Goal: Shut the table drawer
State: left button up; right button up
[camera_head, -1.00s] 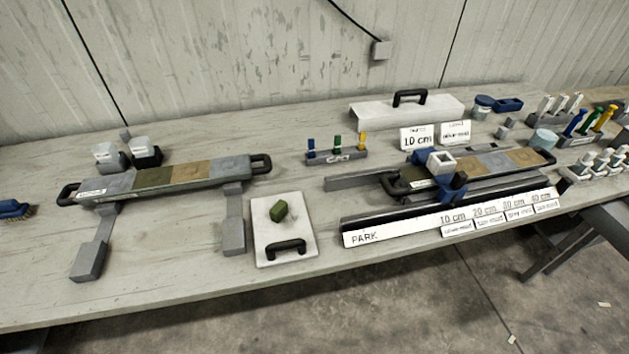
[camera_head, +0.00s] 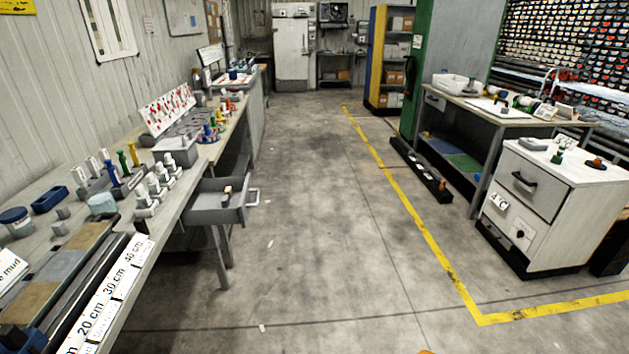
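The table drawer (camera_head: 217,209) is a grey box under the long workbench (camera_head: 119,235) on the left. It is pulled out into the aisle, with its light handle (camera_head: 254,197) at the right end. A small tan and dark object (camera_head: 228,193) shows at the drawer. Neither of my grippers shows in the head view. A small orange patch at the bottom edge is too little to identify.
The floor (camera_head: 330,220) right of the drawer is clear, with a yellow line (camera_head: 407,199) along it. A white cabinet (camera_head: 545,205) and a second table (camera_head: 490,115) stand at the right. A long dark beam (camera_head: 420,168) lies on the floor. Bottles and holders crowd the workbench.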

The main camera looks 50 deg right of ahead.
aim_at(216, 200)
jog(key=l+z, duration=0.2)
jog(key=z, duration=0.15)
jog(key=i+l+z, duration=0.1)
jog(key=z, duration=0.25)
jog(key=i+l+z, duration=0.1)
jog(key=z, duration=0.25)
